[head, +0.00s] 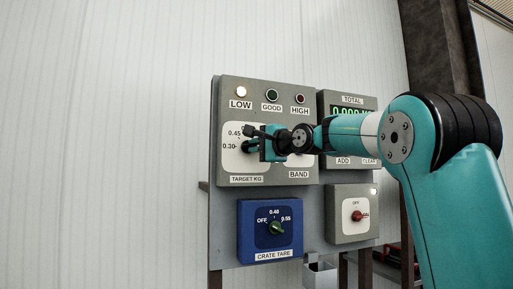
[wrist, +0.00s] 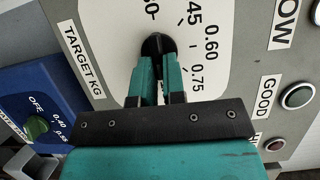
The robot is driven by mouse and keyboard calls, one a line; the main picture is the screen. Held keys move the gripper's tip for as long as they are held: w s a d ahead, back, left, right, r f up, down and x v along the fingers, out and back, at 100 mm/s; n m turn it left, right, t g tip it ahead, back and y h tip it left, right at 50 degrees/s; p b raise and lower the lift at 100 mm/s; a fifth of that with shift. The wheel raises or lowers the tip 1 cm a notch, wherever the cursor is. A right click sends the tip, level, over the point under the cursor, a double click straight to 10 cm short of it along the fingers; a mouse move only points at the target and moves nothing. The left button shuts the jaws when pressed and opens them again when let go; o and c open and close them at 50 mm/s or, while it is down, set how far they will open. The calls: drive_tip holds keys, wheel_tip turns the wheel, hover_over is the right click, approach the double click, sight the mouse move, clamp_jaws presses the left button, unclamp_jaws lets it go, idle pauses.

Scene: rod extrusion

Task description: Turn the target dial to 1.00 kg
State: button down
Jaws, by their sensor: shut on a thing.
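The target dial is a black knob (wrist: 155,45) on a white scale plate labelled TARGET KG. In the wrist view the marks 0.60 and 0.75 show in full, others in part; 1.00 is out of sight. My gripper (wrist: 160,66) is shut on the knob, one finger on each side. Where the knob points cannot be told. In the head view my gripper (head: 254,144) is at the TARGET KG plate (head: 232,165) and covers most of the dial, leaving 0.45 and 0.30 readable.
The LOW lamp (head: 241,91) looks lit; the GOOD lamp (head: 271,95) looks dark. A blue CRATE TARE box (head: 255,215) with a green knob sits below. A grey box with a red knob (head: 357,215) is at lower right. My arm partly covers the TOTAL display (head: 348,110).

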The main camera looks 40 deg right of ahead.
idle(0.3)
drive_tip(key=c, duration=1.2)
unclamp_jaws()
drive_tip(key=shift+s, duration=0.15)
drive_tip(key=s+d+b, duration=0.2)
drive_tip(key=s+b, duration=0.4)
drive_tip(key=s, duration=1.1)
drive_tip(key=shift+f, duration=0.1)
